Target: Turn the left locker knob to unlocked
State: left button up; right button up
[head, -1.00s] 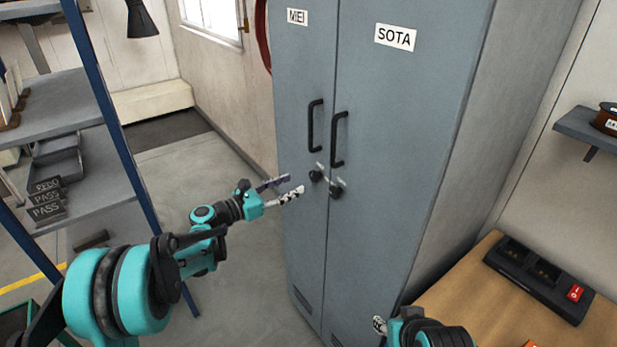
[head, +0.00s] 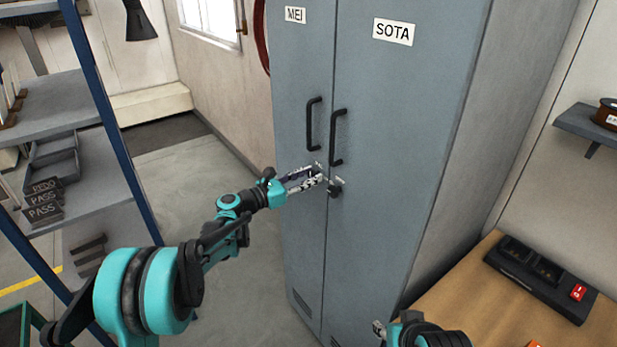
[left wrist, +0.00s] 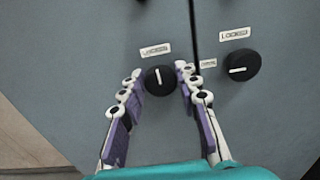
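The left locker knob (left wrist: 159,79) is round and black, with its white mark pointing straight up towards a small blurred label (left wrist: 156,49). It is on the locker door labelled MEI (head: 300,90). My left gripper (left wrist: 158,73) is open, with a fingertip on each side of this knob; I cannot tell whether they touch it. In the head view the left gripper (head: 318,174) largely hides the left knob. The right knob (left wrist: 240,65), on the SOTA door, has its mark lying sideways. My right gripper (head: 379,328) shows only a tip at the bottom edge.
Two black door handles stand above the knobs, the left handle (head: 314,124) and the right handle (head: 337,138). A wooden bench (head: 480,290) with a black device (head: 538,279) is at the lower right. Shelving (head: 75,120) stands at the left, with clear floor between.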

pick_arm(q)
jog(key=shift+c, duration=0.6)
jog(key=m, duration=0.4)
jog(key=m+p, duration=0.1)
jog(key=m, duration=0.4)
jog(key=shift+s+f, duration=0.1)
jog(key=shift+s, duration=0.05)
jog(key=shift+d+f+m, duration=0.1)
jog(key=shift+f+m, duration=0.05)
jog(key=shift+m, duration=4.25)
jog(key=o, duration=1.1)
